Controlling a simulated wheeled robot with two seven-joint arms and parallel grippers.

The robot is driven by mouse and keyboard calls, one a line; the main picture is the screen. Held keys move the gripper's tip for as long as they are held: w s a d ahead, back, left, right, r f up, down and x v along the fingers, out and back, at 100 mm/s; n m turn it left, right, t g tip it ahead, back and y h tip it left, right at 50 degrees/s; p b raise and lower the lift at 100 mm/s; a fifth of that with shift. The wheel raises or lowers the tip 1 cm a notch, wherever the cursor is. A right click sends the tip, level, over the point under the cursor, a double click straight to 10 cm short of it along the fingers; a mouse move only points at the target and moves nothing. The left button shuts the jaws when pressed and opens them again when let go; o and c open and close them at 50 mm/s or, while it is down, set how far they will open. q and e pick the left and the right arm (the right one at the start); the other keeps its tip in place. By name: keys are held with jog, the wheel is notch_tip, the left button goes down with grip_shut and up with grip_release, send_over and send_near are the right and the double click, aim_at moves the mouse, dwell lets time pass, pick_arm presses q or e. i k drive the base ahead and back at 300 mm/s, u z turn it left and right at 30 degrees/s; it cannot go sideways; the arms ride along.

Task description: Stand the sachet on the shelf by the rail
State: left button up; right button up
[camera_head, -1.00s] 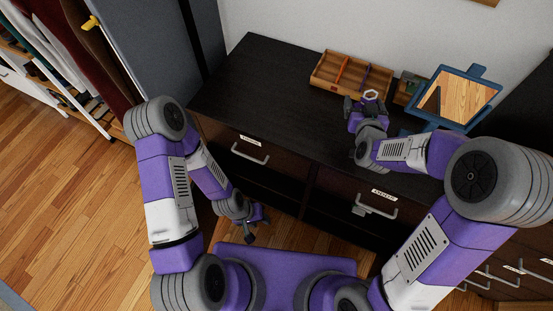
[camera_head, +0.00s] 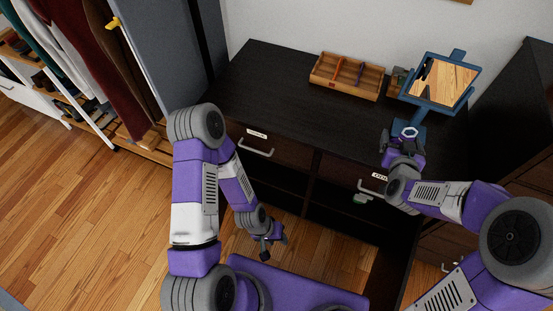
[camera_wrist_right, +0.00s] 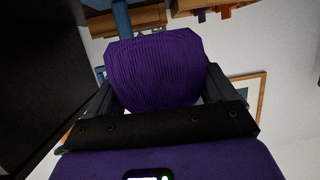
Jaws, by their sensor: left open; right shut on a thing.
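My right gripper (camera_head: 403,143) is over the front right of the dark dresser top, near the blue mirror stand. In the wrist view it is shut on a purple ribbed pad (camera_wrist_right: 155,70), which I take to be the sachet. My left gripper (camera_head: 273,250) is open and empty, low in front of the dresser. The rail itself is out of view.
The dresser top (camera_head: 285,90) is mostly clear. A wooden divided tray (camera_head: 347,76) stands at its back, beside a small box (camera_head: 398,80) and a tilted mirror (camera_head: 441,80) in a blue frame. A grey panel (camera_head: 165,60) stands between dresser and rack. Open wood floor (camera_head: 90,200) lies at left.

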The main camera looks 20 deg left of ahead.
aim_at(271, 173)
jog(key=k, duration=0.3)
jog(key=u, duration=0.75)
